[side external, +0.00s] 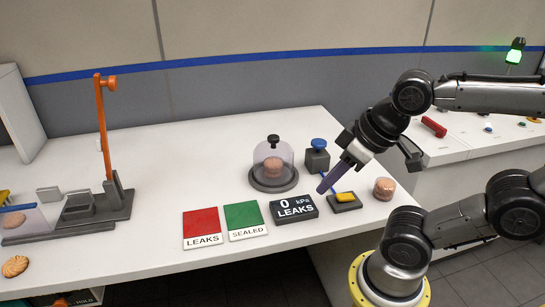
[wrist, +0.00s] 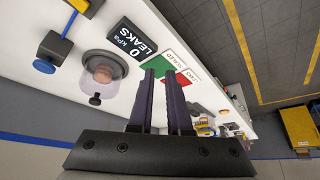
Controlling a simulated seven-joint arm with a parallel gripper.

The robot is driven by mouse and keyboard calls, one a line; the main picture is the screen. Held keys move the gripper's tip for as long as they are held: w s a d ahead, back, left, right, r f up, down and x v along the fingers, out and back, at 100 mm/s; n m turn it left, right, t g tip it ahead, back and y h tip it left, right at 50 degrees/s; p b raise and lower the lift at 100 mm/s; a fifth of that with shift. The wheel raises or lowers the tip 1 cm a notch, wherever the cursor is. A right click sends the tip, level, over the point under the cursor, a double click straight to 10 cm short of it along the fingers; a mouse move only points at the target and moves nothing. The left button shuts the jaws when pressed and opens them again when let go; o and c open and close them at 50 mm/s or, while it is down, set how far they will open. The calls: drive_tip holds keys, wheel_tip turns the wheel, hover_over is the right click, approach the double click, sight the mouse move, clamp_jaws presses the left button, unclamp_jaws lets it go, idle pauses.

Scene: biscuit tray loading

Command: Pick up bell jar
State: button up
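The bell jar (side external: 285,157) is a clear dome with a black knob on top. It stands upright on a dark round base (side external: 273,184), over a pinkish-brown biscuit pack. The wrist view also shows the bell jar (wrist: 96,80) left of my fingers, with its knob toward the bottom of the picture. My gripper (side external: 322,187) is to the right of the bell jar in the side view, pointing down and left, apart from it. In the wrist view my gripper (wrist: 161,73) has a gap between its two purple fingers, with nothing held.
A "0 kPa LEAKS" display (side external: 295,207) lies close below my fingertips. Near it are a blue-knobbed grey block (side external: 317,157), a yellow-topped block (side external: 345,202) and another biscuit pack (side external: 384,189). Red (side external: 202,226) and green (side external: 245,217) cards lie in front.

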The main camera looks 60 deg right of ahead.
drive_tip(key=o, duration=0.9)
drive_tip(key=shift+c, duration=0.2)
